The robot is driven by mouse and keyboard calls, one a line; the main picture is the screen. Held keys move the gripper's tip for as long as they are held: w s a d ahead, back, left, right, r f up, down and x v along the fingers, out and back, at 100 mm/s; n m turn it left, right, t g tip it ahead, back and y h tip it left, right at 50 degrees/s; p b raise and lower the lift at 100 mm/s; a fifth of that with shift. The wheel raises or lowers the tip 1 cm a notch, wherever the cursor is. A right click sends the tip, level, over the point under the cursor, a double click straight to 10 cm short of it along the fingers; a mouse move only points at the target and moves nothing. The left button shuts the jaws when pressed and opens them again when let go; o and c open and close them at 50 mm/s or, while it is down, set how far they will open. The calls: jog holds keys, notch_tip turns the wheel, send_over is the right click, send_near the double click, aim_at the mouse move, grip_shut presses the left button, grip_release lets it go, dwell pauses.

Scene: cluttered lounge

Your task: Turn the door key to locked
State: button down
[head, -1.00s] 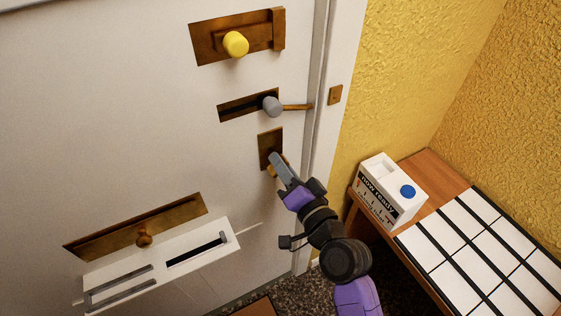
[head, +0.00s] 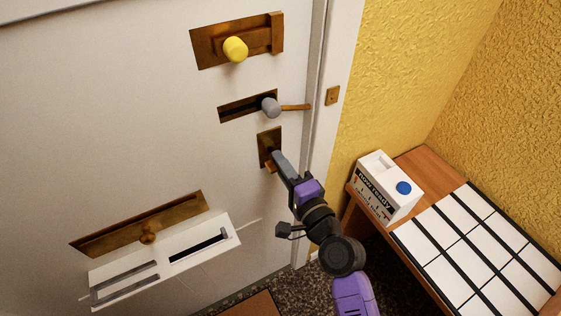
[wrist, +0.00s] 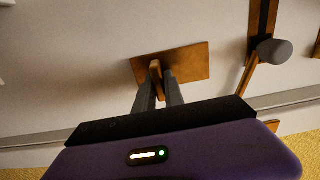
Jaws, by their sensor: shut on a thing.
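The door key (wrist: 155,78) is a small brown piece standing out from a brass plate (head: 265,137) on the white door (head: 150,110). The plate also shows in the wrist view (wrist: 196,64). My gripper (head: 274,162) is at the plate, its fingers shut on the key. In the wrist view my two grey fingers (wrist: 160,84) reach up to the key, one on each side of it. The fingers hide part of the key and the keyhole.
Above the plate are a bolt with a grey knob (head: 270,107) and a brass latch with a yellow knob (head: 235,49). A lower brass plate has a round knob (head: 148,232) above a white slotted box (head: 180,255). A wooden table (head: 430,168) stands right, bearing a white box (head: 388,189).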

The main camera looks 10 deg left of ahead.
jog(key=shift+f, duration=0.1)
dwell(0.3)
jog(key=c, duration=1.5)
grip_release()
jog(key=shift+o, duration=0.2)
jog(key=b+v, duration=0.1)
jog(key=v, duration=0.7)
jog(key=shift+w, duration=0.15)
